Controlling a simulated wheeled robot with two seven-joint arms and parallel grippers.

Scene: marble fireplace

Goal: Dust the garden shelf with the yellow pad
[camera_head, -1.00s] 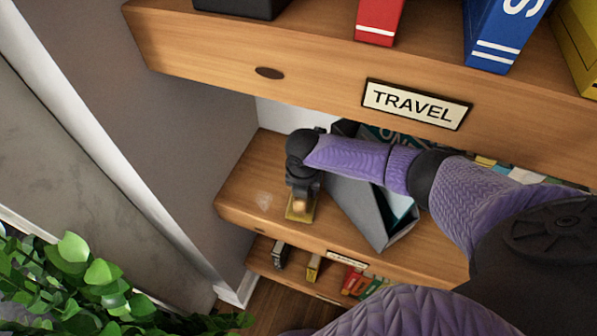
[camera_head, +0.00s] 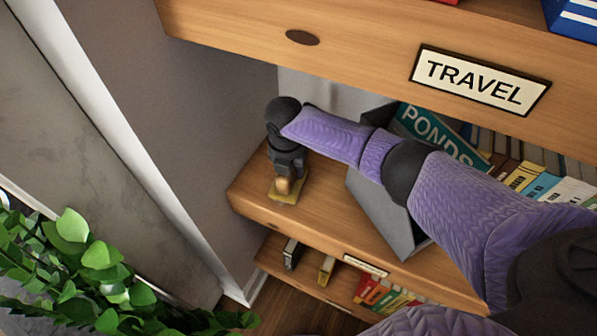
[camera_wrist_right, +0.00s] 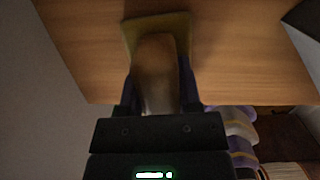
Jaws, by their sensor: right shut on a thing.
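The yellow pad (camera_head: 284,197) lies flat on the wooden middle shelf (camera_head: 330,210), near its left end. It has a brown handle, which shows in the right wrist view. My right gripper (camera_head: 287,178) is above the pad and shut on the handle; it also shows at the bottom of the right wrist view (camera_wrist_right: 157,105). The label on this shelf's front edge is too small to read. No pale dust patch is visible on the bare wood in view. My left gripper is not in view.
A grey box (camera_head: 388,215) stands on the same shelf, right of the pad, with a "PONDS" book (camera_head: 440,138) and other books behind. The "TRAVEL" shelf (camera_head: 350,45) overhangs above. A grey wall (camera_head: 190,130) bounds the left; a leafy plant (camera_head: 75,260) is lower left.

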